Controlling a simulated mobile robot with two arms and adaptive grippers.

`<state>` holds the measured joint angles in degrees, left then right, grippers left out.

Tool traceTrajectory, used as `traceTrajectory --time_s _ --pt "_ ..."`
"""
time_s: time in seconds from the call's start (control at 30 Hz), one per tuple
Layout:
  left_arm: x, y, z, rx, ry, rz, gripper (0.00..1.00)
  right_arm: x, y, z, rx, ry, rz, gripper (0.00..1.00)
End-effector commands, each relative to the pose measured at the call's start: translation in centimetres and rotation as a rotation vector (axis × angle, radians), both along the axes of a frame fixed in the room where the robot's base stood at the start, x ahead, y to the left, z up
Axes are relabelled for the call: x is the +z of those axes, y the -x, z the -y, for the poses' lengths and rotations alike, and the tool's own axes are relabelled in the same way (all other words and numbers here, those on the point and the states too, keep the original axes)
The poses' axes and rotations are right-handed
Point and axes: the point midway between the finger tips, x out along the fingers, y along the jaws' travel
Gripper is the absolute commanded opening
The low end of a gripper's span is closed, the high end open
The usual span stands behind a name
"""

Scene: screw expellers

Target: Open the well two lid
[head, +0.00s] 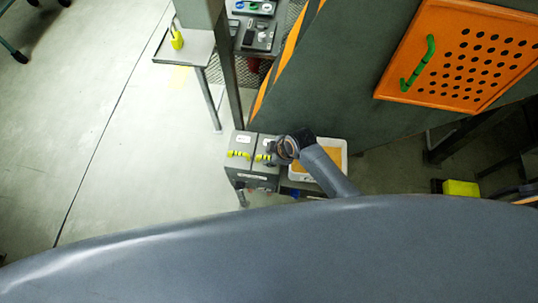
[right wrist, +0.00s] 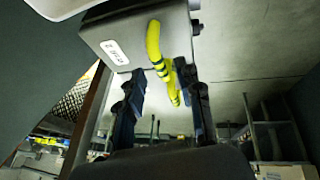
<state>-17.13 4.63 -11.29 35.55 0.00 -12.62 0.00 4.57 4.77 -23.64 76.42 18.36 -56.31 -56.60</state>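A grey box with two lids, each with a yellow-and-black handle, stands below the orange panel in the head view. The left lid (head: 239,152) looks shut. The lid beside it (head: 258,167) is partly hidden by my right gripper (head: 272,150). In the right wrist view, a grey lid (right wrist: 125,42) has a small white label, too small to read. Its curved handle (right wrist: 154,45) reaches between the two blue fingers of my right gripper (right wrist: 163,78). The fingers are apart, with a gap on each side of the handle. My left gripper is out of view.
A white tray with orange contents (head: 342,162) stands right beside the box, under my right arm. An orange perforated panel with a green handle (head: 460,55) is on the large machine. A small table (head: 182,52) stands at the upper left.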

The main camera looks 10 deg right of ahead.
Motion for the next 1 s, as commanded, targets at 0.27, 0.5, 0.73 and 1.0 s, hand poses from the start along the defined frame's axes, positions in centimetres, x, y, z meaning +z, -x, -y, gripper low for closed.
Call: traceTrajectory --time_s 0.27,0.5,0.73,1.0 --pt "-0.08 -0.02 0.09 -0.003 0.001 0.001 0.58 -0.88 -0.27 -0.32 0.000 0.000 0.000 0.36" --pt "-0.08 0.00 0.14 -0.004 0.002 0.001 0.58 -0.87 -0.26 -0.32 0.000 0.000 0.000 0.21" --pt "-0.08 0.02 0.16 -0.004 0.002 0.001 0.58 -0.88 -0.24 -0.32 -0.001 0.000 0.000 0.00" --pt "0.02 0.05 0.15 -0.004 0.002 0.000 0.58 -0.66 -0.40 -0.28 -0.001 -0.004 -0.009 0.00"
